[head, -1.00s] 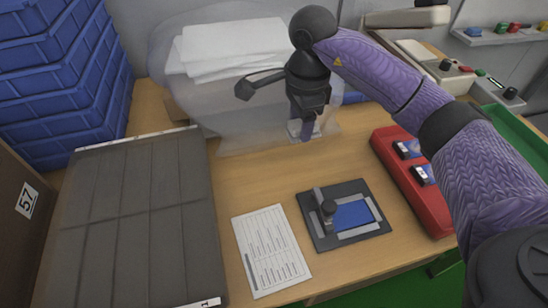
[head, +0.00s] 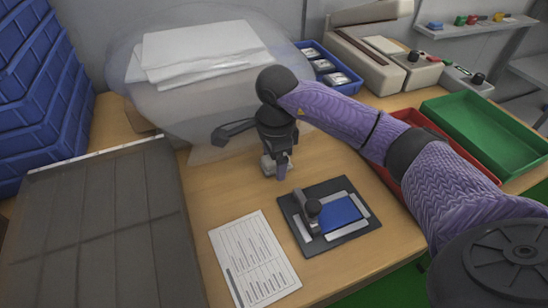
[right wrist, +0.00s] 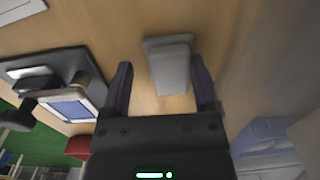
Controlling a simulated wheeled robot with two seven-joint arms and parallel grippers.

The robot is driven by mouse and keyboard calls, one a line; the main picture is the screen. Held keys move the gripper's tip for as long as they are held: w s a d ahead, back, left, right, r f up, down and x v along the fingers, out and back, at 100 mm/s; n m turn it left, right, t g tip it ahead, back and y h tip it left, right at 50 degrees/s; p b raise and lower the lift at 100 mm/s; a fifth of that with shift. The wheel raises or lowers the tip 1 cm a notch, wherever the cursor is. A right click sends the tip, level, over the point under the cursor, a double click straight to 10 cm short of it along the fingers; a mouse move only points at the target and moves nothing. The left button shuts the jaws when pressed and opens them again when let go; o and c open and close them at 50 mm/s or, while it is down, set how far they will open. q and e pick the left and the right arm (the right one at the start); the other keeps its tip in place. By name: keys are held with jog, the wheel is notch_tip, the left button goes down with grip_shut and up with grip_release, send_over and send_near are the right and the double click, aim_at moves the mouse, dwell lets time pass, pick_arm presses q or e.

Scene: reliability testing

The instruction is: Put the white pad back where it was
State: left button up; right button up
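The pale block (head: 267,163), which I take to be the white pad, stands on the wooden table beside my right fingertips in the head view. In the right wrist view the block (right wrist: 170,65) is grey-white, with a wider far end, and lies between the fingers. My right gripper (head: 281,166) points down just behind the dark test fixture (head: 366,236) with its blue plate. In the right wrist view the right gripper (right wrist: 161,75) is open. Wood shows between the left-hand finger and the block; the other finger is very close to it. My left gripper is out of view.
A clear bag with white sheets (head: 200,50) stands behind. A printed sheet (head: 253,260) and a dark grey panel (head: 95,230) lie left of the fixture. A blue bin (head: 312,50), green tray (head: 490,135) and partly hidden red tray (head: 415,118) stand right.

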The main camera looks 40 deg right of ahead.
aim_at(275, 162)
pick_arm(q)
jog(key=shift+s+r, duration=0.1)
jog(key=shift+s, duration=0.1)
pick_arm(e)
jog(key=shift+o, duration=0.4)
pick_arm(q)
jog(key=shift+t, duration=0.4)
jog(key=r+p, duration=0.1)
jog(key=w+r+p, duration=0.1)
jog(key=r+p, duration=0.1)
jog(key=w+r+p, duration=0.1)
jog(key=p, duration=0.1)
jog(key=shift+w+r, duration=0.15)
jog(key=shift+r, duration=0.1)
pick_arm(e)
notch_tip(275, 162, up, 12)
jog(key=shift+r, duration=0.15)
jog(key=shift+s+d, duration=0.1)
jog(key=shift+s, duration=0.05)
